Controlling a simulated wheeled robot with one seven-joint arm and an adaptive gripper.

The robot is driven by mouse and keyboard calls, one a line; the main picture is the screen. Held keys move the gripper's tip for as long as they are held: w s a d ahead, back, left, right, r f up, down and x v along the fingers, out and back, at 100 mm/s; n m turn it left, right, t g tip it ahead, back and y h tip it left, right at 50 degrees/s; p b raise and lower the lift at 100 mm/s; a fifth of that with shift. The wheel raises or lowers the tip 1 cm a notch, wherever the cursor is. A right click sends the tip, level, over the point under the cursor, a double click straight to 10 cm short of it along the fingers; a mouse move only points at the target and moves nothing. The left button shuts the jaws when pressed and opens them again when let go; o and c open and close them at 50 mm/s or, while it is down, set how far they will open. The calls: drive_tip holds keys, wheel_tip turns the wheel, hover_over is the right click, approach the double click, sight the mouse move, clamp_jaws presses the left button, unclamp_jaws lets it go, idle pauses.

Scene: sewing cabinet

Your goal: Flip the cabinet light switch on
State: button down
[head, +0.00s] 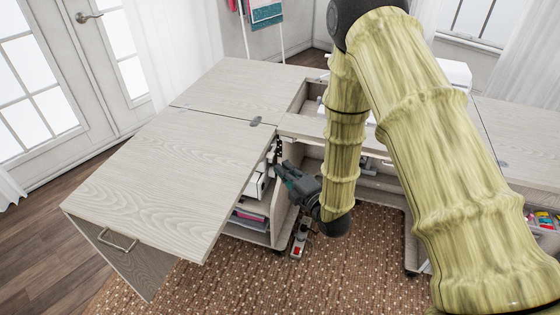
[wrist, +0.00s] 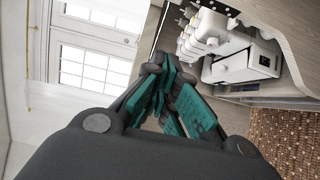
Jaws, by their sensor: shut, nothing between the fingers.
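The pale wood cabinet (head: 150,165) has a large leaf folded out to the left and an open storage bay beneath the top. My gripper (head: 281,168) is at the mouth of that bay, close to its upper inside edge. In the wrist view my gripper (wrist: 172,75) shows dark links with teal finger pads, drawn together and holding nothing. A white machine (wrist: 245,65) stands in the bay beyond the fingers. I cannot make out the light switch in either view, and I cannot tell whether the fingers touch anything.
Shelves with folded coloured items (head: 248,218) are below the machine. A grey and red object (head: 300,238) lies on the brown rug (head: 210,270). A tray of colourful items (head: 543,220) is at the right. My arm hides part of the cabinet's middle. Glazed doors (head: 40,75) are at the left.

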drive_tip(key=shift+s+d, duration=0.2)
drive_tip(key=shift+s, duration=0.6)
drive_tip(key=s+d+f+m+g+h+p, duration=0.3)
drive_tip(key=s+d+f+m+g+p, duration=0.1)
drive_tip(key=s+d+f+m, duration=0.3)
drive_tip(key=s+d+f+m+g+h+p, duration=0.3)
drive_tip(key=s+d+f+m+h, duration=0.1)
drive_tip(key=s+f+m, duration=0.4)
drive_tip(key=s+d+m+g+h+p, duration=0.1)
drive_tip(key=s+d+m+g+p, duration=0.1)
drive_tip(key=s, duration=1)
drive_tip(key=s+d+m+g+h+p, duration=0.1)
drive_tip(key=s+d+m+g, duration=0.3)
drive_tip(key=s, duration=0.9)
drive_tip(key=m+g+p, duration=0.1)
drive_tip(key=m+g, duration=0.1)
drive_tip(key=m, duration=0.1)
drive_tip(key=shift+d+f+m+p, duration=0.25)
drive_tip(key=shift+f+m+p, duration=0.05)
drive_tip(key=shift+f+m, duration=0.1)
